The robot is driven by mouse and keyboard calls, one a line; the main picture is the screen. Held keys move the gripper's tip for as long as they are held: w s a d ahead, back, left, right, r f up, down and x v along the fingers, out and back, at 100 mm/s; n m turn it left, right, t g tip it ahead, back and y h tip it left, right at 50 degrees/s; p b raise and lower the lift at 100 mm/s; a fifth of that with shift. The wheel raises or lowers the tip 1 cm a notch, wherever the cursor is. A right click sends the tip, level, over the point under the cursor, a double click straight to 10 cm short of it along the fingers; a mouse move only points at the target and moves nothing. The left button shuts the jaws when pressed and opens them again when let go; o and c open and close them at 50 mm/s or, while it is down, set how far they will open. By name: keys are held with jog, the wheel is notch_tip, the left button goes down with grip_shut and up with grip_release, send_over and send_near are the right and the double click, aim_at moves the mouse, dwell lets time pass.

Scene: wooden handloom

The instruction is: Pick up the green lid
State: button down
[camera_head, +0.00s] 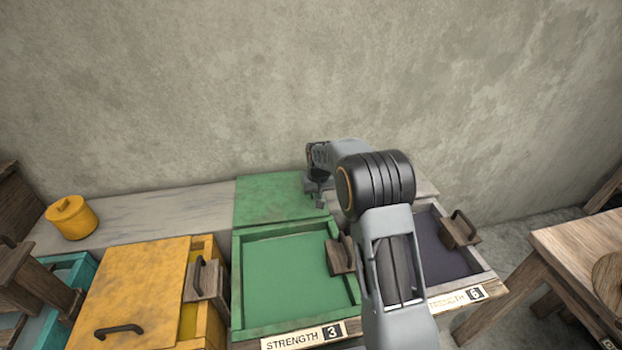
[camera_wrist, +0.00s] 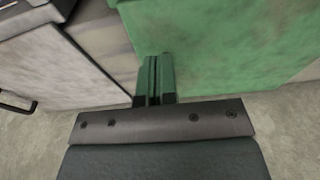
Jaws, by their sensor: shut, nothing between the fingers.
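The green lid (camera_head: 280,197) is a flat, worn panel lying behind the open green bin (camera_head: 290,272) in the head view. It also fills the upper right of the wrist view (camera_wrist: 225,42). I see no handle on it; part of its right side is hidden behind my arm. My gripper (camera_head: 318,197) is at the lid's right edge in the head view. In the wrist view its fingertips (camera_wrist: 153,68) are together and empty, in front of the lid's left edge. I cannot tell whether they touch the lid.
A yellow bin with its yellow lid (camera_head: 135,285) stands left of the green bin, and a small yellow pot (camera_head: 72,217) sits behind it. A dark-filled bin (camera_head: 440,245) stands right. A wooden table (camera_head: 590,245) is at far right. The wall (camera_head: 240,90) rises close behind.

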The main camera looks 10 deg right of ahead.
jog(key=w+p, duration=0.2)
jog(key=w, duration=0.8)
jog(key=shift+f, duration=0.6)
jog(key=shift+s+f, duration=0.1)
jog(key=shift+f, duration=0.05)
